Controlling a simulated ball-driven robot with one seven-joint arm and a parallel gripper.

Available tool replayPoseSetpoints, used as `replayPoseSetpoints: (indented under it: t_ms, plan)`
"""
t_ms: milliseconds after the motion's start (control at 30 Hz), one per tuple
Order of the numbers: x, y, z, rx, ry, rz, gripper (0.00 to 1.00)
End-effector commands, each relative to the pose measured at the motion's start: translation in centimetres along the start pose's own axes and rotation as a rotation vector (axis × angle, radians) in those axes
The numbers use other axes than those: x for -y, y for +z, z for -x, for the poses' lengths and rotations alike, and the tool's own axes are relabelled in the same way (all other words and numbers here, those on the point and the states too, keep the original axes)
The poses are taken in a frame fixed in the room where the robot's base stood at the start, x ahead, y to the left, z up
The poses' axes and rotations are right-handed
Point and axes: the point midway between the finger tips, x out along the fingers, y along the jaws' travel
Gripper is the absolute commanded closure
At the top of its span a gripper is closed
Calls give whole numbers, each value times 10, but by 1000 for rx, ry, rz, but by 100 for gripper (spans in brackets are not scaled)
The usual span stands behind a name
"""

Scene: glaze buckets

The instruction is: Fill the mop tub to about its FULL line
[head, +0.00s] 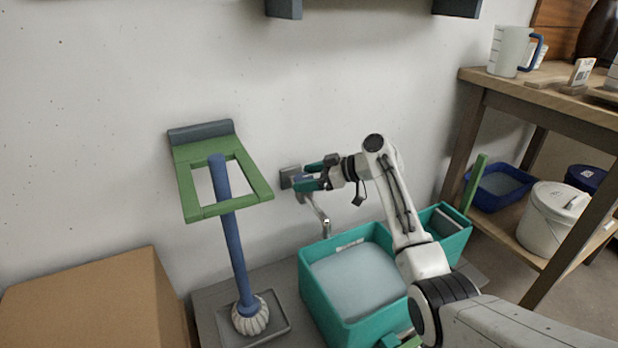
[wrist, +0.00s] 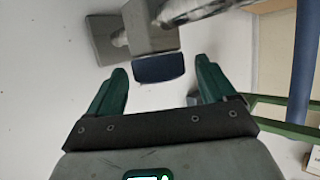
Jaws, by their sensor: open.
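The teal mop tub (head: 322,306) stands on the floor under the tap, with pale grey-blue water (head: 358,282) in its main compartment. The water surface lies below the rim; a pale label shows on the inner back wall, too small to read. The grey wall tap (head: 290,176) has a bent metal spout (head: 323,222) over the tub. I cannot make out a stream. My gripper (head: 309,173) is open at the tap. In the wrist view, the tap's blue-ended handle (wrist: 160,68) sits between and slightly beyond the green fingertips (wrist: 162,78); contact is not visible.
A blue-handled mop (head: 235,255) stands in a grey tray (head: 282,326), within a green wall bracket (head: 188,190). A cardboard box (head: 85,305) is at left. A wooden shelf at right holds a jug (head: 508,50), a white bucket (head: 550,220) and a blue basin (head: 500,187).

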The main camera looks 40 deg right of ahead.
Motion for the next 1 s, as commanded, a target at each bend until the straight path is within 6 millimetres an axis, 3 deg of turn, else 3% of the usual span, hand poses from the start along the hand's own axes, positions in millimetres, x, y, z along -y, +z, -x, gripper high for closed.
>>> replayPoseSetpoints:
  t_ms: [167, 500, 700, 1000]
  plan:
    - [-1, -1, 10, -2, 3, -1, 16]
    - [-1, -2, 73, -2, 3, -1, 16]
    - [0, 0, 100, 0, 1, -1, 16]
    - [0, 1, 108, 1, -1, 0, 16]
